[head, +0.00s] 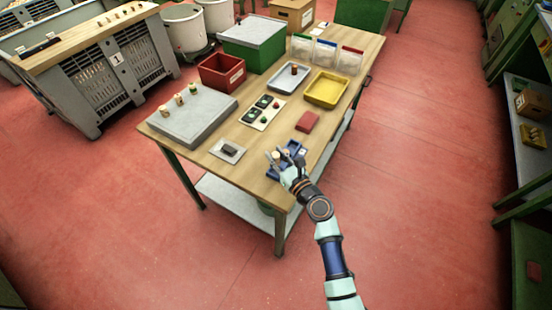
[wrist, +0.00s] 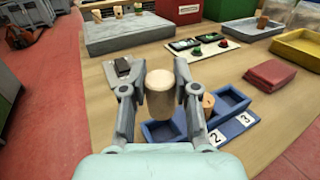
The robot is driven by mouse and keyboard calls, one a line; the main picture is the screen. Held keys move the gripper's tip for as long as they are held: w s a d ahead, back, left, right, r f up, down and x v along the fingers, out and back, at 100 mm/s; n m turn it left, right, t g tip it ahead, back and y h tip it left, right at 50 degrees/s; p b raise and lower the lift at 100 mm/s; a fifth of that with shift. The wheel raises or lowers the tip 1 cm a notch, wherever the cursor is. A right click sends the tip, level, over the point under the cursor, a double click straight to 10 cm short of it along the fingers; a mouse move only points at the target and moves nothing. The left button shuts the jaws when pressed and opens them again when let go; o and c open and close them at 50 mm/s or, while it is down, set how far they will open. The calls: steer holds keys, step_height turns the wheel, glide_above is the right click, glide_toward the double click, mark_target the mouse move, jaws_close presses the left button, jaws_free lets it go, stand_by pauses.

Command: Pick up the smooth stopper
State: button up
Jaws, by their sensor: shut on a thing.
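My gripper (wrist: 159,92) is shut on a pale tan stopper (wrist: 160,97), which stands upright between the two fingers. Its visible side looks smooth and plain. The head view shows my gripper (head: 285,157) at the near end of the table, over the blue tray (head: 271,175). In the wrist view the blue tray (wrist: 241,126) has compartments with labels 2 and 3, and a darker stopper (wrist: 207,102) is in it, just right of the right finger. The held stopper and fingers hide part of the tray. I cannot tell the gap between the held stopper and the tray.
Several pale stoppers (head: 178,100) stand on a grey slab (head: 190,122). A brown stopper (head: 294,69) stands in a grey tray (head: 276,84), beside a yellow tray (head: 327,90). A red block (head: 307,122) and a small plate with a dark block (head: 229,150) lie near my gripper.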

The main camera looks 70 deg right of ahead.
mark_target(276, 155)
step_height(276, 155, up, 14)
steer(key=p, duration=0.7)
steer(key=shift+f, duration=0.1)
steer(key=w+a+r+n+t+y+p, duration=0.1)
steer(key=w+a+r+n+y+p, duration=0.25)
steer(key=a, duration=0.75)
steer(key=w+a+r+t+y+p, duration=0.1)
steer(key=w+a+r+p, duration=0.25)
steer(key=a+p, duration=0.55)
steer(key=w+a+r+n+t+y+p, duration=0.1)
steer(key=w+a+r+y+p, duration=0.2)
steer(key=a, duration=1)
steer(key=s+a+r+n+y+p, duration=0.1)
steer(key=a+p, duration=0.4)
steer(key=a, duration=0.7)
steer(key=shift+s+a+n+y, duration=0.4)
steer(key=shift+s+n+y, duration=0.15)
steer(key=shift+y, duration=0.1)
